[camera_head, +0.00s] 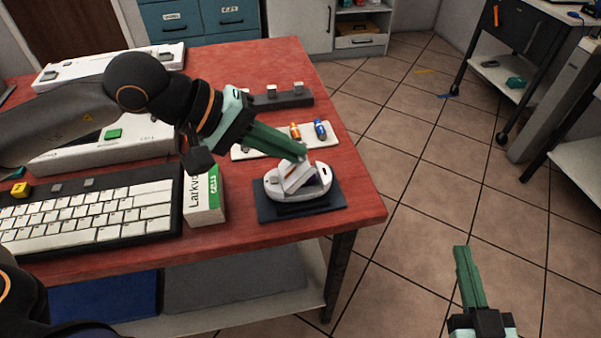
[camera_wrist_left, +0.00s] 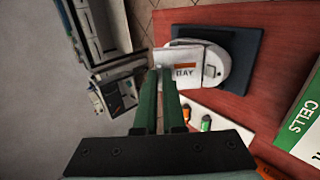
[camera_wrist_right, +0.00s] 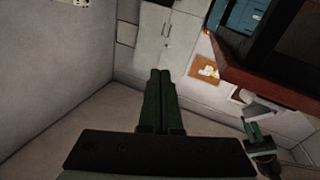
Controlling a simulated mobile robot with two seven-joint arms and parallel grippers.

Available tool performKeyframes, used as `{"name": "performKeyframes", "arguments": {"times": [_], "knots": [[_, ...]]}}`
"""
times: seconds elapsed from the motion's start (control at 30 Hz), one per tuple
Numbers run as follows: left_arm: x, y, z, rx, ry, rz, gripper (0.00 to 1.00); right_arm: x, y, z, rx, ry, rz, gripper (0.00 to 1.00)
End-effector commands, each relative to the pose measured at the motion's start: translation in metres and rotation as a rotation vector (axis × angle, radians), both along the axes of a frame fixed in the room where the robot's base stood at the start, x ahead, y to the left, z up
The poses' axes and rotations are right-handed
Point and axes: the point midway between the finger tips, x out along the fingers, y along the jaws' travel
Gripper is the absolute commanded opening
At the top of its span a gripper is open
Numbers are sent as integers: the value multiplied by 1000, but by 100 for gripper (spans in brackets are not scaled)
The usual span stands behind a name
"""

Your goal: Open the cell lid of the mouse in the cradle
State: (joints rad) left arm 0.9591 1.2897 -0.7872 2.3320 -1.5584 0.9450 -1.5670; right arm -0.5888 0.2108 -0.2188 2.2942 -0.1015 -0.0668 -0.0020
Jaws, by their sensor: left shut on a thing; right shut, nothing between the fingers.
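The white mouse (camera_head: 325,188) sits in a dark cradle (camera_head: 270,213) near the table's right corner. Its pale cell lid (camera_head: 297,176) stands tilted up, with a dark opening beside it. My left gripper (camera_head: 303,156) reaches down from the upper left and is shut on the lid's edge. In the left wrist view the fingertips (camera_wrist_left: 167,70) meet a white panel marked "BAY", with an orange strip, over the mouse (camera_wrist_left: 212,68). The exact grip is partly hidden by the fingers. My right gripper (camera_head: 461,249) is shut and empty, off the table over the floor.
A white and green cell box (camera_head: 204,198) stands left of the cradle, beside a keyboard (camera_head: 95,215). The red table's right edge is close to the cradle.

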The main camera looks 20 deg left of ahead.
Motion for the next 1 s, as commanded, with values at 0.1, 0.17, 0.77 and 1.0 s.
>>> {"name": "performKeyframes", "arguments": {"times": [0.1,0.17,0.77,1.0], "knots": [[-2,1,-4,2,6,0,0,0,0,8,1,-37,4,0],[-2,1,-4,0,5,0,0,0,1,12,0,-54,6,0],[-3,2,-4,-17,-7,-1,0,-5,4,55,1,-230,30,0],[-3,2,-3,-24,-12,-1,0,-9,5,71,0,-299,41,0]]}}
